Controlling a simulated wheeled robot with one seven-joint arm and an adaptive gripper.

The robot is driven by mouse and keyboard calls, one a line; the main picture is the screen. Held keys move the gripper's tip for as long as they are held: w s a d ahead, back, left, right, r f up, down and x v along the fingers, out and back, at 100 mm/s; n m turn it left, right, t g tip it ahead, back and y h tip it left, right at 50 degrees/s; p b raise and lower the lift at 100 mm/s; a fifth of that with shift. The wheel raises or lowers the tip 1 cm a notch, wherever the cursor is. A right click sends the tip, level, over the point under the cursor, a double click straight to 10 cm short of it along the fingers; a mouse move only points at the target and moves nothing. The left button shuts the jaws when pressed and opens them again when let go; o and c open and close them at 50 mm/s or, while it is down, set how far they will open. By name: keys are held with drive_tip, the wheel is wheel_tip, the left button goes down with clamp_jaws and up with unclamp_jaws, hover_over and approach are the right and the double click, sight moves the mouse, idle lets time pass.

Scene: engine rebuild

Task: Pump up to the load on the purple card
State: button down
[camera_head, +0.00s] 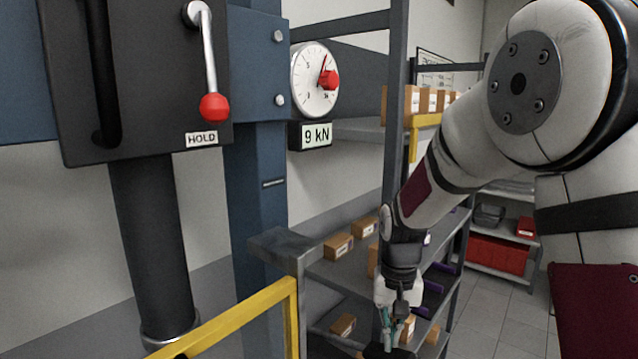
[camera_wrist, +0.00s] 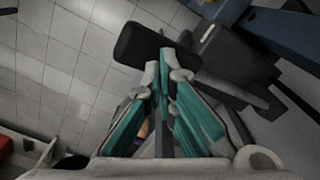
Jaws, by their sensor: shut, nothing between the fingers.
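A dial gauge (camera_head: 315,80) with a red knob on its face is mounted on the blue press frame (camera_head: 258,180). A display (camera_head: 316,135) below it reads 9 kN. A lever with a red ball (camera_head: 214,107) hangs down above a HOLD label (camera_head: 201,139). My gripper (camera_head: 390,342) is low in the head view, pointing down at a dark block (camera_head: 376,352). In the wrist view my gripper (camera_wrist: 165,62) is shut and empty, its tips over or against a black padded bar (camera_wrist: 150,45); I cannot tell if they touch. I make out no purple card.
A yellow rail (camera_head: 240,318) stands in front of the press. Shelving with small boxes (camera_head: 338,247) is behind my arm. A red bin (camera_head: 497,254) sits on a rack at the right. Tiled floor (camera_wrist: 60,60) is clear at the left of the wrist view.

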idle(0.4)
drive_tip(key=shift+r, duration=2.55)
drive_tip(key=s+r+n+t+b, duration=0.1)
drive_tip(key=s+r+t+b, duration=0.25)
drive_tip(key=s+r, duration=0.2)
drive_tip(key=s+n+t+b, duration=0.2)
drive_tip(key=s+b, duration=0.1)
drive_tip(key=s, duration=0.6)
drive_tip(key=shift+f+b, duration=0.3)
drive_tip(key=shift+b, duration=0.1)
drive_tip(key=shift+s, duration=0.1)
